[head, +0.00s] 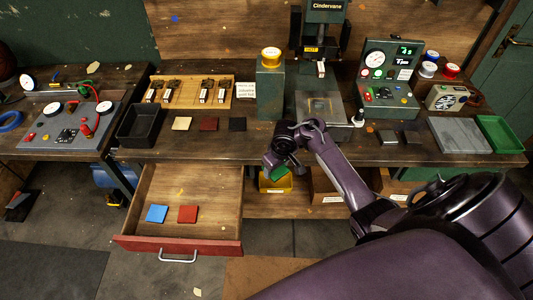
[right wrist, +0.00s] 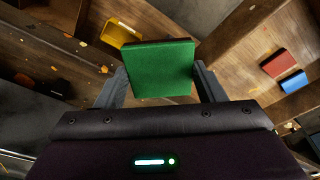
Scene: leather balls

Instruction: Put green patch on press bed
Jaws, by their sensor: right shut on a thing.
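My right gripper (head: 284,162) is shut on the green patch (right wrist: 160,68), which sits between its two fingers in the right wrist view. In the head view a small part of the green patch (head: 281,172) shows below the gripper, in front of the bench edge and right of the open drawer. The press (head: 322,45) stands at the back of the bench, with its flat metal press bed (head: 320,106) below the head. The bed looks bare. My left gripper is not in view.
The open drawer (head: 214,225) holds a blue patch (head: 157,213) and a red patch (head: 188,214). Cream, brown and dark patches lie on the bench beside a black tray (head: 140,125).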

